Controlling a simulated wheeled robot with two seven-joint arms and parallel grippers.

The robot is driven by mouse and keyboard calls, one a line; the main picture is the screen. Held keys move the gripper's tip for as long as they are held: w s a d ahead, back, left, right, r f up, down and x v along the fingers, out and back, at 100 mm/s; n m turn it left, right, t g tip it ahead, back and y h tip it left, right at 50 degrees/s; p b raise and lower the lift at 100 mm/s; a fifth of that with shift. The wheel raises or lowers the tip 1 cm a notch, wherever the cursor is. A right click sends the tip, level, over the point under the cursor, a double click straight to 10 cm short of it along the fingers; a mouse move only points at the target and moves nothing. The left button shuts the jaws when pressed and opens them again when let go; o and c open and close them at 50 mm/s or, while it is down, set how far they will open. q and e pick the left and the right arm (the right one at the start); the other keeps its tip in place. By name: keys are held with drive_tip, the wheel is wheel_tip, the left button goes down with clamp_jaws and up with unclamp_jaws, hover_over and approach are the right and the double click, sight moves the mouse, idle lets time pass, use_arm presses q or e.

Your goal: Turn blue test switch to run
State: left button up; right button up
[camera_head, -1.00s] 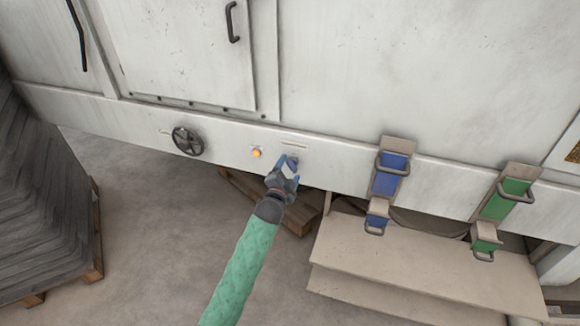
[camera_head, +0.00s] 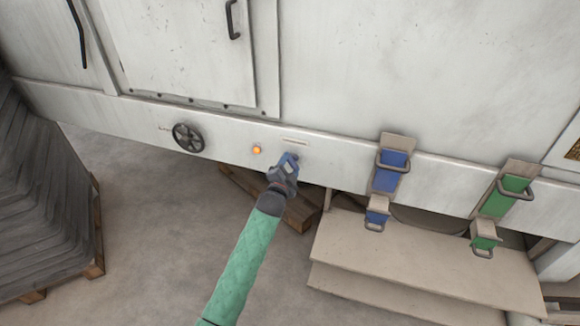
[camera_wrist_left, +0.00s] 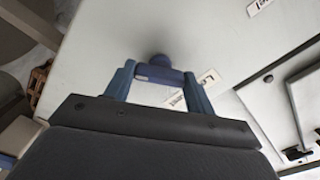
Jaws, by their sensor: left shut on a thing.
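The blue test switch (camera_wrist_left: 158,72) is a blue knob with a bar-shaped handle on the white machine panel in the left wrist view. My left gripper (camera_wrist_left: 160,80) is shut on the handle, one blue finger at each end of the bar. In the head view my left gripper (camera_head: 290,160) is at the lower panel, below a small label strip, and hides most of the switch. The switch's pointer position cannot be read. My right gripper is not in view.
An orange lamp (camera_head: 257,150) and a black handwheel (camera_head: 188,138) sit left of the switch. Blue latches (camera_head: 391,172) and green latches (camera_head: 504,197) are to the right, above a beige platform (camera_head: 420,258). A stack of grey sheets (camera_head: 40,200) stands at the far left.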

use_arm(q)
drive_tip(key=shift+f, duration=0.1)
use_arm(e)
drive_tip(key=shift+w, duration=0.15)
use_arm(q)
drive_tip(key=shift+n+b, duration=0.4)
drive_tip(key=shift+n, duration=0.8)
drive_tip(key=n, duration=0.2)
drive_tip(key=shift+n+b, duration=0.3)
drive_tip(key=shift+n, duration=0.1)
drive_tip(key=n, duration=0.3)
drive_tip(key=shift+b, duration=0.3)
drive_tip(key=n, duration=0.2)
drive_tip(key=shift+n, duration=0.6)
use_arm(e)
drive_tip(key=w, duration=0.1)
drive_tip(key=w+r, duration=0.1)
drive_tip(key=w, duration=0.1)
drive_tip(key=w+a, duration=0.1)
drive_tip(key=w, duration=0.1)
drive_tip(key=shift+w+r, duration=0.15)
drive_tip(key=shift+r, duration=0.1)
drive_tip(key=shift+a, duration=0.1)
